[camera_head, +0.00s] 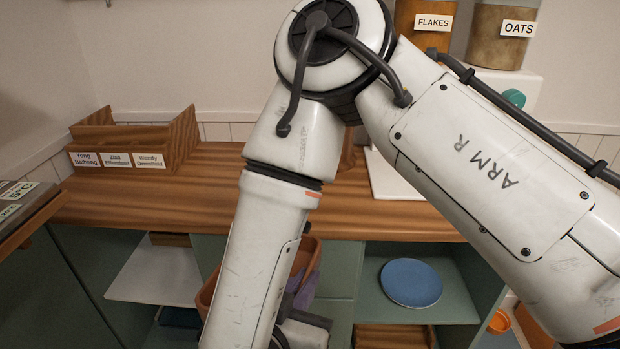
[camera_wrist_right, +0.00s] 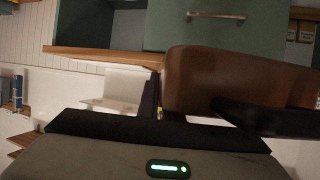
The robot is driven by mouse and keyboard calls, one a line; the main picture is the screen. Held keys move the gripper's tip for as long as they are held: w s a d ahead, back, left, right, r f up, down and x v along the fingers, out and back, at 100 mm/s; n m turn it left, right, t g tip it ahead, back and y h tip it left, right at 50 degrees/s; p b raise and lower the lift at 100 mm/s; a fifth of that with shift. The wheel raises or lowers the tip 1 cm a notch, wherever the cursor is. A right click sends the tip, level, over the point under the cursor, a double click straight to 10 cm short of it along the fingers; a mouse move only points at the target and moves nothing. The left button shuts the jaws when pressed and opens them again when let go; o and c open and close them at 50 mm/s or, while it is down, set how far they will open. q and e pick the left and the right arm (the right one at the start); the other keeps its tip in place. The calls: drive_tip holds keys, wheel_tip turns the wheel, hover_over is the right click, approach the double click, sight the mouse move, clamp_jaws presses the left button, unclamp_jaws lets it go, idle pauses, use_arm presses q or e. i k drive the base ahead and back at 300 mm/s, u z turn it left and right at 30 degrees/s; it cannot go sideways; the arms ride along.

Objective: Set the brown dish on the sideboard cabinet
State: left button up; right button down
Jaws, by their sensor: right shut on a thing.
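The brown dish (camera_wrist_right: 235,80) fills the right of the right wrist view, close to the camera and partly cut off by the frame. My right gripper (camera_wrist_right: 190,108) is shut on it, with a dark finger across its side. The sideboard cabinet (camera_head: 225,205) stands ahead in the head view, with a brown wooden top and green shelves below. My right arm hangs in front of it and hides the middle of the top. My left gripper is not in view.
A wooden tray with name labels (camera_head: 135,160) stands at the top's left end. Jars of flakes (camera_head: 421,22) and oats (camera_head: 500,35) stand at the back right. A blue plate (camera_head: 411,283) lies on a shelf below. Bare top shows between tray and arm.

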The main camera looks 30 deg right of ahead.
sight(172, 273)
drive_tip(key=z, duration=1.2)
drive_tip(key=i, duration=0.9)
drive_tip(key=u, duration=0.05)
